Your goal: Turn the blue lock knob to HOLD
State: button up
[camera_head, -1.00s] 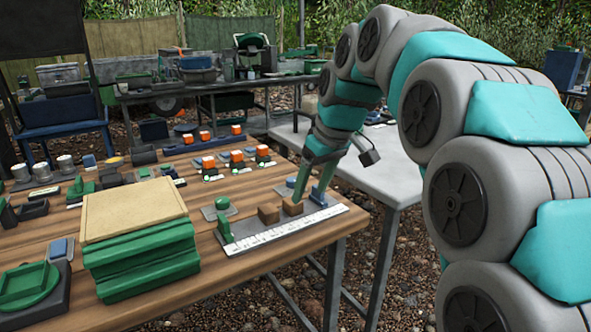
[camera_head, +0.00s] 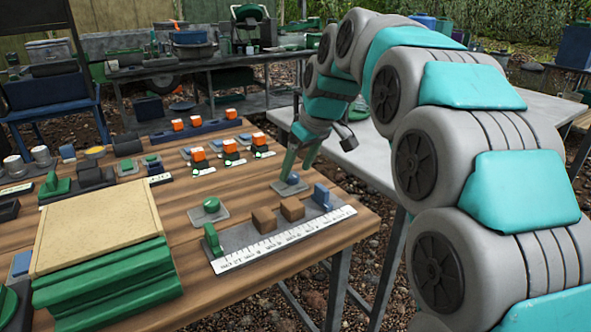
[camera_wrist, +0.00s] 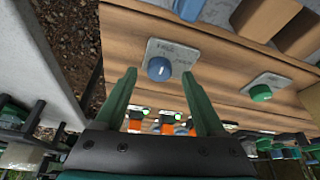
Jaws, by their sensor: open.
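The blue lock knob (camera_wrist: 159,69) sits on a light plate (camera_wrist: 172,50) with printed words near the table edge. A white mark shows on the knob; the words are too small to read surely. My gripper (camera_wrist: 165,98) is open, its two green fingers on either side of the knob's line but apart from it in the wrist view. In the head view, the gripper (camera_head: 295,165) is over the blue knob (camera_head: 292,179), partly covering it. I cannot tell whether the fingers touch it.
A green knob (camera_head: 211,205) on its own plate stands nearby. A ruler fixture (camera_head: 285,238) with brown blocks (camera_head: 264,220) and a blue post (camera_head: 321,195) is close in front. Orange-topped switches (camera_head: 230,146) stand behind. A green stack with a tan top (camera_head: 95,228) is at left.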

jog(key=shift+x, duration=0.95)
jog(key=shift+r, duration=0.1)
grip_shut()
